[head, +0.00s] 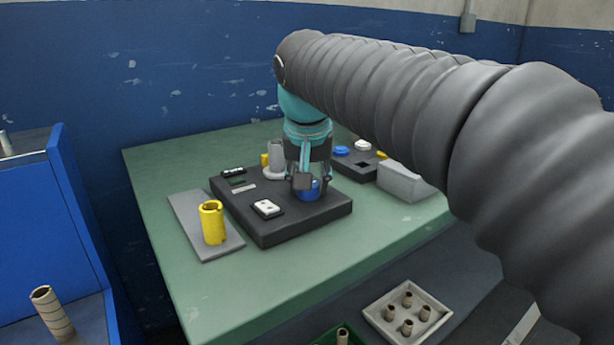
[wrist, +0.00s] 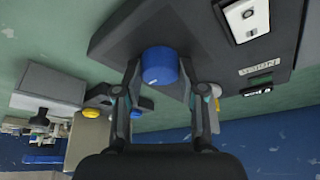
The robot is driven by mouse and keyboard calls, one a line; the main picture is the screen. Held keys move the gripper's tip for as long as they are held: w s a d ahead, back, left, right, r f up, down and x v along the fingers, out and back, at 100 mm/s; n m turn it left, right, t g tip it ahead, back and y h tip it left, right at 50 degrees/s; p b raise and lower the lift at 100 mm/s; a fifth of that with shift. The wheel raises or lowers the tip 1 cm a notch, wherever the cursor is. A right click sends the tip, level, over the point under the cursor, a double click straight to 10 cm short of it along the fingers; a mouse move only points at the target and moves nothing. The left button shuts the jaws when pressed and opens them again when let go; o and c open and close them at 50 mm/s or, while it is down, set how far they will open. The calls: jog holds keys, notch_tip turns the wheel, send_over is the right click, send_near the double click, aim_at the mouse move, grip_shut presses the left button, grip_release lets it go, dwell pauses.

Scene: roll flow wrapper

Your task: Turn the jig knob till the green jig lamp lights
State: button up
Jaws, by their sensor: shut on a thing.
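The blue jig knob (wrist: 160,66) stands on the dark jig block (wrist: 205,40) in the wrist view. My gripper (wrist: 160,76) has one finger on each side of the knob and is shut on it. In the head view, my gripper (head: 307,183) points down over the knob (head: 309,192), which it partly hides. A small dark green patch (head: 237,181) is on the block beside a pale label; I cannot tell whether it is the lamp, and no bright green light shows. No pointer mark is clear on the knob.
A white two-button plate (head: 267,208) is on the block. A yellow cylinder (head: 212,222) stands on a grey plate to the left. A grey stepped post (head: 275,160) stands behind the block, and a grey wedge-like box (head: 405,182) lies to the right. The green table's front left is clear.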

jog(key=shift+s+f+m+h, duration=0.15)
jog(key=shift+m+h, duration=0.15)
jog(key=shift+m, duration=0.3)
jog(key=o, duration=1.1)
jog(key=shift+o, duration=0.2)
jog(key=v, duration=1.2)
jog(key=shift+a, duration=0.1)
